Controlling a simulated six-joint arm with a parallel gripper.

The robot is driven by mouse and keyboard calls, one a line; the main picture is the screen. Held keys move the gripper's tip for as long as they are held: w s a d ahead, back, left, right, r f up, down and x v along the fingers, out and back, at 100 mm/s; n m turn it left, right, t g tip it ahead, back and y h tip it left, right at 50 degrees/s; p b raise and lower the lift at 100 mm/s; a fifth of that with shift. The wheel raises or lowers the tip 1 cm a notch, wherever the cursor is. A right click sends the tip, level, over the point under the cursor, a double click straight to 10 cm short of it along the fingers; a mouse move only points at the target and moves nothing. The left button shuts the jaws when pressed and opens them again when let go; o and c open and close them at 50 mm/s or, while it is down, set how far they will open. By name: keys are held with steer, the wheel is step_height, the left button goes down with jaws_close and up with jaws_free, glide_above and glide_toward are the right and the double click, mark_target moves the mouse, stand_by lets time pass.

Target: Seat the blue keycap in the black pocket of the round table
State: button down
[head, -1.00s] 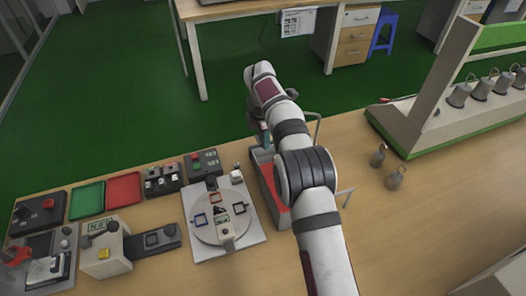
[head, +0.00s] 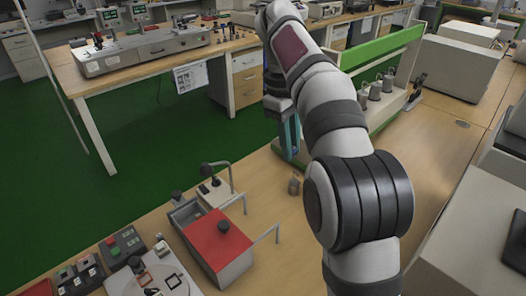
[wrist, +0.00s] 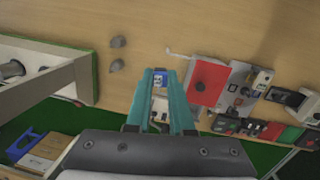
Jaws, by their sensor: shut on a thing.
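My gripper (head: 289,135) has teal fingers pointing down, right of the red-topped box. In the wrist view my gripper (wrist: 160,75) is shut on the blue keycap (wrist: 160,79), which has a white-and-dark mark and sits between the fingertips. The keycap cannot be made out in the head view.
The red-topped box (head: 222,243) with thin metal rails stands between the round table and my arm. A small grey weight (head: 294,185) stands near the gripper. A green-edged rack (head: 375,50) with more weights is behind.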

steer(key=s+a+f+n, duration=0.1)
steer(key=a+f+n, duration=0.3)
steer(key=a, duration=0.1)
steer(key=s+a+f+n, duration=0.1)
steer(key=a+f+n, duration=0.3)
steer(key=a, duration=0.1)
steer(key=s+a+f+n, duration=0.2)
steer(key=a+f+n, duration=0.2)
steer(key=f+n, duration=0.1)
steer(key=shift+a+f+t+y, duration=0.1)
steer(key=shift+a+t+y, duration=0.3)
steer(key=s+a+f+n, duration=0.4)
steer(key=a+f+n, duration=0.2)
steer(key=a+f, duration=0.1)
steer(key=n, duration=0.5)
glide_above(174, 281)
steer(key=shift+y, duration=0.4)
steer(key=f, duration=0.5)
steer(key=shift+s+f, duration=0.15)
steer(key=shift+s, duration=0.05)
steer(key=shift+f, duration=2.1)
steer(key=shift+f, duration=0.55)
steer(key=c, duration=0.7)
jaws_free()
